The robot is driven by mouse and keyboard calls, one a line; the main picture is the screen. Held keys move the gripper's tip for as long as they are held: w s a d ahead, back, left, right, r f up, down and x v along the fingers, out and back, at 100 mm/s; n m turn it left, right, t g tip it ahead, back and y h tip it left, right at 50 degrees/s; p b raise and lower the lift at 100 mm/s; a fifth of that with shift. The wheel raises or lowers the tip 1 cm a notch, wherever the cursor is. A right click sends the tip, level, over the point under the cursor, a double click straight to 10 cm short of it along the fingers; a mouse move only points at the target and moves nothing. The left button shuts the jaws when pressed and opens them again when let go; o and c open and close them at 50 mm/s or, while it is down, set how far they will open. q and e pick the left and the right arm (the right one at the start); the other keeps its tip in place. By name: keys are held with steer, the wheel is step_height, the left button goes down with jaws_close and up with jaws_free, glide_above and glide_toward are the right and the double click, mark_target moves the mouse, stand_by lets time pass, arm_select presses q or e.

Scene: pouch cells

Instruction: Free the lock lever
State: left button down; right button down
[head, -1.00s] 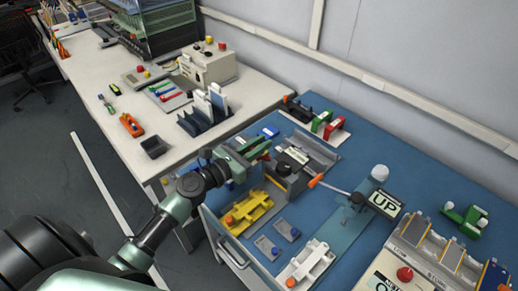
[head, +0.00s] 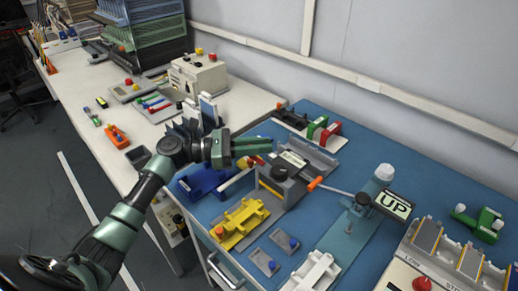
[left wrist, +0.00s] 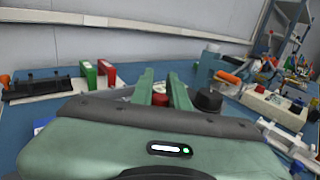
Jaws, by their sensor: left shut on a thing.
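My left gripper (head: 268,146) reaches in from the left, its green fingers pointing right, beside the grey clamp fixture (head: 285,188) on the blue bench. It is shut on a small red-tipped part (head: 257,160), which looks like the lock lever's end. In the left wrist view, a red knob (left wrist: 160,99) shows between the two fingers (left wrist: 161,88); the lever's shaft is hidden. The fixture carries a dark knob (head: 280,172), also right of the fingers in the left wrist view (left wrist: 208,100). My right gripper is not in view.
A yellow fixture (head: 240,224) and a blue bracket (head: 203,182) stand in front. Green and red blocks (head: 325,131) stand behind. A post with an "UP" sign (head: 394,205) is at right.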

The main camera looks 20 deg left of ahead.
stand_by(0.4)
arm_select(q)
steer(key=c, duration=1.4)
jaws_free()
steer(key=b+v, duration=0.1)
steer(key=v, duration=0.6)
steer(key=shift+s+a, duration=0.1)
steer(key=shift+a, duration=0.25)
